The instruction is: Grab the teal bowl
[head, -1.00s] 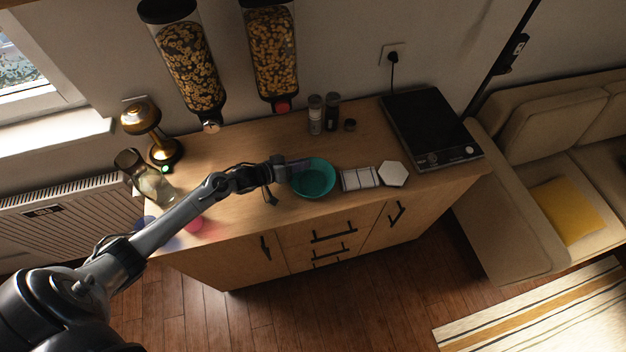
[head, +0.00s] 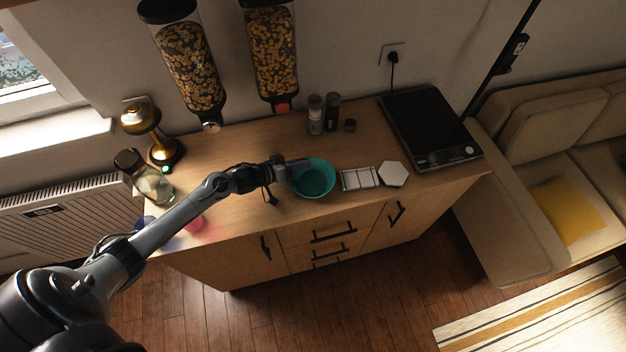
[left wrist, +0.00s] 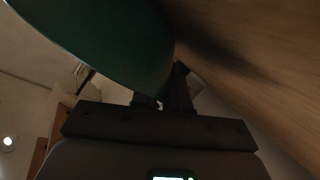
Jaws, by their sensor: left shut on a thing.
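The teal bowl (head: 314,181) sits upright on the wooden counter, left of the white tiles in the head view. My left gripper (head: 297,168) is at the bowl's left rim and shut on it. In the left wrist view the bowl (left wrist: 105,40) fills the upper left, its side running down to the fingers (left wrist: 165,100). The fingertips are partly hidden by the bowl. My right gripper is in neither view.
On the counter (head: 235,135) stand a brass lamp (head: 145,120), a glass jar (head: 150,180), two shakers (head: 323,114) and a black hob (head: 430,125). White tiles (head: 375,176) lie just right of the bowl. Two cereal dispensers (head: 185,65) hang above.

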